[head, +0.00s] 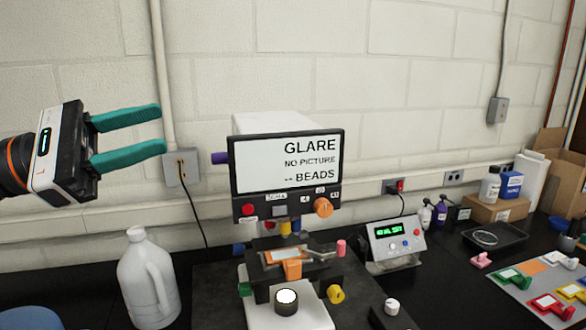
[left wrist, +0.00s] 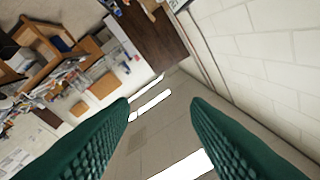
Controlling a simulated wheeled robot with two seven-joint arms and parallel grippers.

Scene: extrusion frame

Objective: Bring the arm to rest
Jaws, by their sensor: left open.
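My left gripper (head: 163,129) comes in from the left in the head view, raised in front of the white block wall. Its two green fingers are apart, with nothing between them. The fingers also show in the left wrist view (left wrist: 160,103), spread and empty, with ceiling lights and a wall behind them. The gripper is well above the bench and touches nothing. My right gripper is not in view.
A machine with a screen (head: 286,161) stands right of the gripper. A white jug (head: 148,282) stands below it. A small meter (head: 396,241), a black tray (head: 495,237) and coloured parts (head: 552,305) lie further right. Air around the gripper is free.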

